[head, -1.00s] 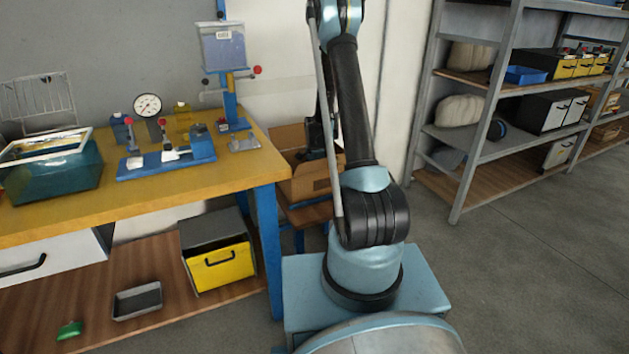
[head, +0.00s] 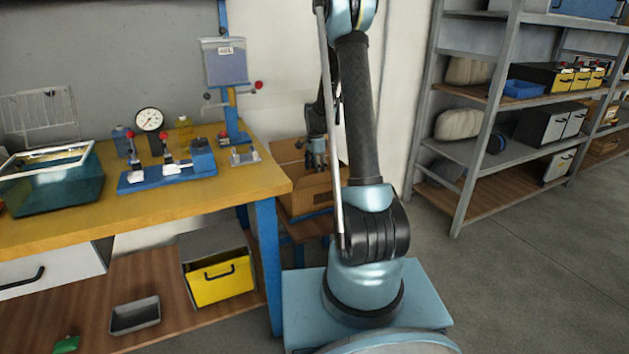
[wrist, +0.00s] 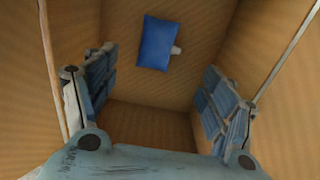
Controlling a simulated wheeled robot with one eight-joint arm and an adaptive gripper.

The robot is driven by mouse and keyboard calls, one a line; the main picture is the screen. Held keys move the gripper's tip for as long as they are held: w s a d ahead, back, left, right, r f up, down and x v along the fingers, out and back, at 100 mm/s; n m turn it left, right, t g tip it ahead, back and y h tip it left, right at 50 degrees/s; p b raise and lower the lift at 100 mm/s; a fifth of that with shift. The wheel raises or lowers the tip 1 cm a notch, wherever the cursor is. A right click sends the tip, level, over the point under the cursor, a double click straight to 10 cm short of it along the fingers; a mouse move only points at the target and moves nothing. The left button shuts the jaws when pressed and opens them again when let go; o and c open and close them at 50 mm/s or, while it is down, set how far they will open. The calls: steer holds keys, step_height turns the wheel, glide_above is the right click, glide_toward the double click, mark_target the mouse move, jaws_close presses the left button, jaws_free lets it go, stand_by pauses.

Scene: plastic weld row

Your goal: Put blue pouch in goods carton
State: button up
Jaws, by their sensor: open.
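The blue pouch (wrist: 156,43) lies inside the goods carton, on its cardboard floor, in the wrist view. It is apart from both fingers, with a small pale thing beside its right edge. My gripper (wrist: 158,100) is open and empty, its two fingers spread wide within the carton walls. The carton (head: 308,198) is an open cardboard box beside the workbench in the head view. There my gripper (head: 316,160) shows at the carton's opening, partly behind my arm. The pouch is hidden in the head view.
The yellow-topped workbench (head: 222,192) stands left of the carton, holding a blue fixture (head: 165,178), a dial gauge (head: 149,120) and a teal bin (head: 50,190). A grey shelf rack (head: 482,140) stands at right. Open floor (head: 520,270) lies before it.

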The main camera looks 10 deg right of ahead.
steer(key=s+d+r+n+t, duration=0.1)
steer(key=s+r+n, duration=0.3)
steer(key=s+r, duration=0.55)
steer(key=s+d+r+n, duration=0.25)
steer(key=s+r, duration=0.45)
steer(key=s, duration=0.5)
steer(key=s+f+n, duration=0.2)
steer(key=s+n, duration=0.2)
steer(key=s, duration=0.6)
steer(key=s+f+n+t, duration=0.1)
steer(key=s+n, duration=0.3)
steer(key=s, duration=0.7)
steer(key=shift+s+d+f, duration=0.15)
steer(key=shift+d+f, duration=0.05)
steer(key=shift+f, duration=0.7)
steer(key=shift+w+f, duration=0.2)
steer(key=shift+w, duration=0.2)
